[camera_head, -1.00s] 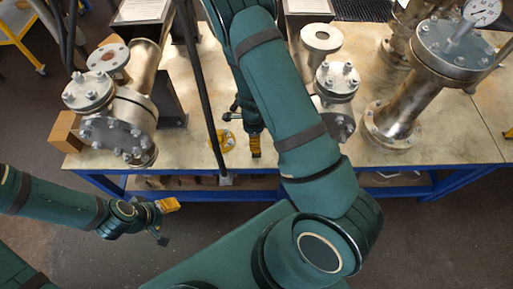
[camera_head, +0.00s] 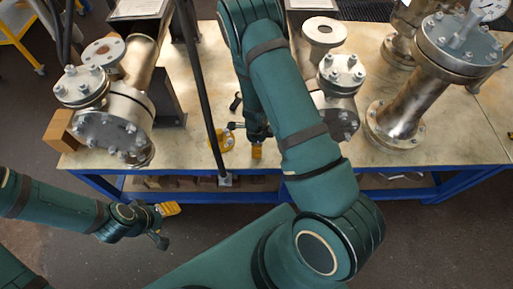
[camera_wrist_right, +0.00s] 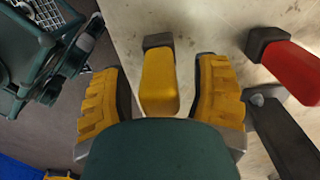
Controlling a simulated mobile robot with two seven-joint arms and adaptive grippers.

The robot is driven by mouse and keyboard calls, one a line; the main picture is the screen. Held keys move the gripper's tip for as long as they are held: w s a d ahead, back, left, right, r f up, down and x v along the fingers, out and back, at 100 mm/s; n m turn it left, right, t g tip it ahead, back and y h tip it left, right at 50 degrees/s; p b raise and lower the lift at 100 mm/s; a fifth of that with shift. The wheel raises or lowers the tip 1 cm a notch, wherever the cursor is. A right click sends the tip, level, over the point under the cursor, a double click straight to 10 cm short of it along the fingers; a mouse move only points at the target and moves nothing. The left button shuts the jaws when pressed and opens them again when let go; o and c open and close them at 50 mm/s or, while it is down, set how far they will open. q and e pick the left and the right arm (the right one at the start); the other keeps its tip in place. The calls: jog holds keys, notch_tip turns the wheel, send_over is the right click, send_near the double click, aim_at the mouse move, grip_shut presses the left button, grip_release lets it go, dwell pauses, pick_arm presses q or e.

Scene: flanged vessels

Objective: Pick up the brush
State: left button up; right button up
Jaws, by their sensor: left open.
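In the right wrist view, a yellow piece with a dark grey end (camera_wrist_right: 159,78) lies between the two yellow finger pads of my right gripper (camera_wrist_right: 162,90). A gap shows on both sides of it. A red piece with a dark end (camera_wrist_right: 288,65) lies to the right, outside the fingers. I cannot tell for sure which is the brush. In the head view, my right gripper (camera_head: 246,142) is at the table's front edge, partly hidden by its arm. My left gripper (camera_head: 168,225) is open and empty, in front of the table and below its top.
The blue-framed table (camera_head: 190,145) carries a flanged vessel (camera_head: 115,115) at left, another (camera_head: 338,90) behind my right arm, and a tall one with a gauge (camera_head: 420,95) at right. A brown block (camera_head: 62,130) sits at the left edge.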

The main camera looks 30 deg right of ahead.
grip_shut()
jog(key=shift+r, duration=0.1)
